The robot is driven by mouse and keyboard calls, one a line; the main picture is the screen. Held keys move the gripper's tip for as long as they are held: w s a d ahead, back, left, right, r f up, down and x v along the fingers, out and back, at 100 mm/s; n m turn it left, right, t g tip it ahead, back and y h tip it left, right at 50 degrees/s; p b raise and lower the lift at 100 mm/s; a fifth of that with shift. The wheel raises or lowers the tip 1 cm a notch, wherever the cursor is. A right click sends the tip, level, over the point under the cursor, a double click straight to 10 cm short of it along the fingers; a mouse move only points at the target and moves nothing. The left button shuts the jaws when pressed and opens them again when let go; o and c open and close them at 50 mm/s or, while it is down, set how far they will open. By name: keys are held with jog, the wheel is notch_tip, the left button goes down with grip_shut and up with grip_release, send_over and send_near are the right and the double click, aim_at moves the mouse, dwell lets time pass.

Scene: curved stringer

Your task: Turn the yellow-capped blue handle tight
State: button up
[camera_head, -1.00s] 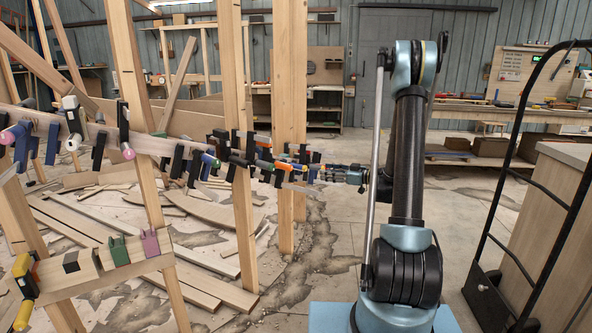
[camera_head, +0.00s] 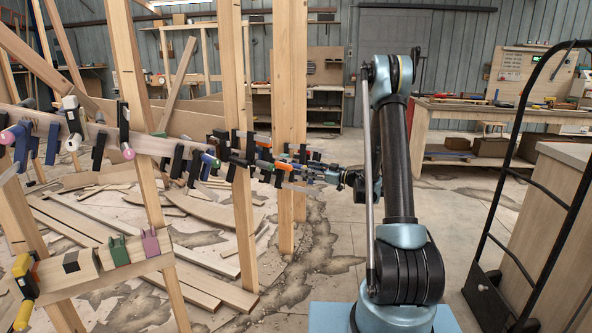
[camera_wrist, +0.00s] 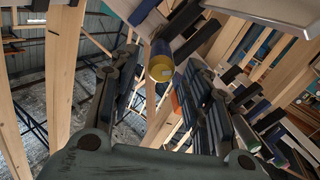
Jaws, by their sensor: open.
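The blue handle (camera_wrist: 160,47) with its yellow cap (camera_wrist: 161,72) shows in the wrist view, its cap end facing the camera. My gripper (camera_wrist: 164,66) is open, with one dark finger to the left of the handle and one to the right. The handle appears between the fingertips, with gaps on both sides; I cannot tell how deep it sits between them. In the head view my gripper (camera_head: 322,173) is at the right end of the clamp row, where the handle cannot be picked out.
A wooden stringer (camera_head: 150,145) carries several clamps, close around my gripper. Upright posts (camera_head: 238,150) stand nearby. A black-railed cart (camera_head: 535,190) stands at the right. Loose boards (camera_head: 205,285) lie on the floor.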

aim_at(296, 166)
jog(key=x, duration=0.7)
jog(key=shift+w+a, duration=0.15)
jog(key=shift+a, duration=0.05)
grip_shut()
